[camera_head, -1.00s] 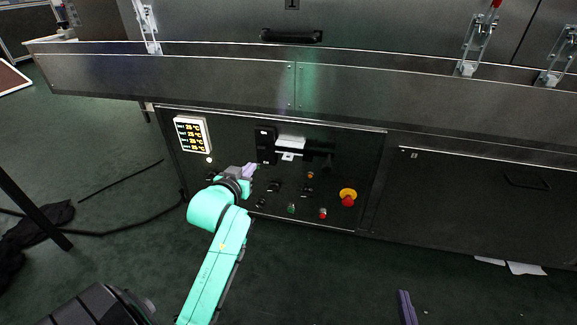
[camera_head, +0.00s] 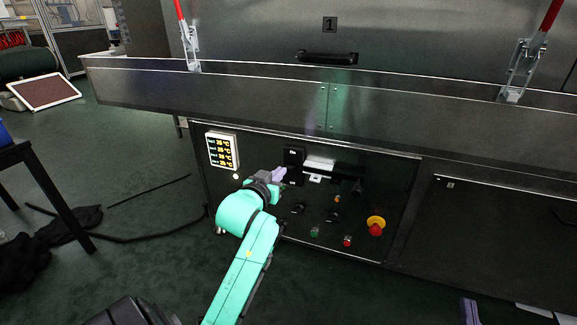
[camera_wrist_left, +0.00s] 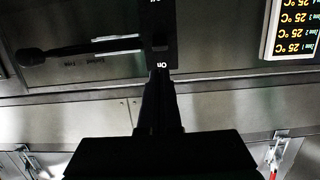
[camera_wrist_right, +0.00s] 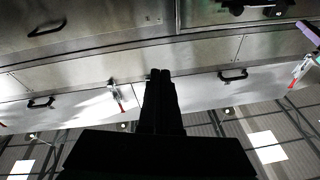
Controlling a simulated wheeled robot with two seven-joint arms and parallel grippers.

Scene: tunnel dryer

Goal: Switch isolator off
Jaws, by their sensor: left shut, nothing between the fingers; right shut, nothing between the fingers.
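The isolator shows on the black control panel in the head view, with an On/Off plate (camera_head: 293,168) at its left. Its dark lever (camera_head: 349,185) points sideways to the right, ending in a knob. In the left wrist view, which is upside down, the lever (camera_wrist_left: 85,50) runs left to the round knob (camera_wrist_left: 30,57), nearer the On mark than the Off mark. My left gripper (camera_head: 281,173) is shut and empty, in front of the plate's left edge; I cannot tell if it touches. My right gripper (camera_wrist_right: 160,76) is shut and empty; its purple finger (camera_head: 469,312) shows low right in the head view.
A lit temperature display (camera_head: 222,150) sits left of the isolator. Below are several dark knobs, a green button (camera_head: 314,232), a red button (camera_head: 347,241) and a yellow-ringed red emergency stop (camera_head: 376,226). A metal ledge (camera_head: 400,115) juts out above the panel.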

